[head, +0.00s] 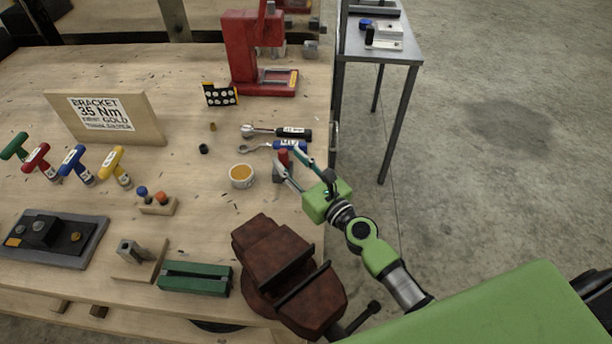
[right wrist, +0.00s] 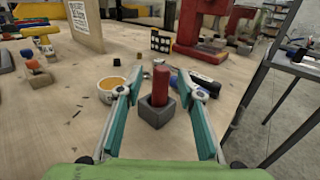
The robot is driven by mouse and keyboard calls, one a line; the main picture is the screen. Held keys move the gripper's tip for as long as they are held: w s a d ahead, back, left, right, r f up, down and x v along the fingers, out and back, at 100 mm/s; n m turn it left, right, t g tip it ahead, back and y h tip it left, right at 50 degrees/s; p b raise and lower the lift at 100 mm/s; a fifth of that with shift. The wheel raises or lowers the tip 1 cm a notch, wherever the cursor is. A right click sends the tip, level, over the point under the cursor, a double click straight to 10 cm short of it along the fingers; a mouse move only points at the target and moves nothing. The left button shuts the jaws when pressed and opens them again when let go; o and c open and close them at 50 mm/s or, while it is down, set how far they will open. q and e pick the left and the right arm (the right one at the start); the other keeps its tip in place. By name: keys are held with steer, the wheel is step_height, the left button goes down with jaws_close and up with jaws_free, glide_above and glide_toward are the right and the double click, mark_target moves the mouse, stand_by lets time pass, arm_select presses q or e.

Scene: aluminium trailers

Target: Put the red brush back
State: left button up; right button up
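A red upright cylinder (right wrist: 161,82), which looks like the red brush's handle, stands in a grey square block (right wrist: 156,110) on the bench. Any bristles are hidden. In the head view the red handle (head: 284,156) and its grey block (head: 281,174) are partly covered by my right gripper. My right gripper (right wrist: 164,88) is open, with one teal finger on each side of the handle and visible gaps between. The head view shows the right gripper (head: 288,158) at the bench's right edge. My left gripper is not in view.
A white cup (head: 241,182) with orange contents stands just left of the block. Two ratchet or wrench tools (head: 277,132) lie behind it. A rusty brown vise (head: 285,275) is in front. A red press (head: 255,55) stands at the back. Open floor lies to the right.

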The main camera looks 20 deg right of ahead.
steer(key=b+v, duration=0.1)
steer(key=v, duration=0.5)
steer(key=shift+s+d+f, duration=0.1)
steer(key=shift+s, duration=0.15)
steer(key=shift+s+d, duration=0.2)
steer(key=shift+s, duration=0.4)
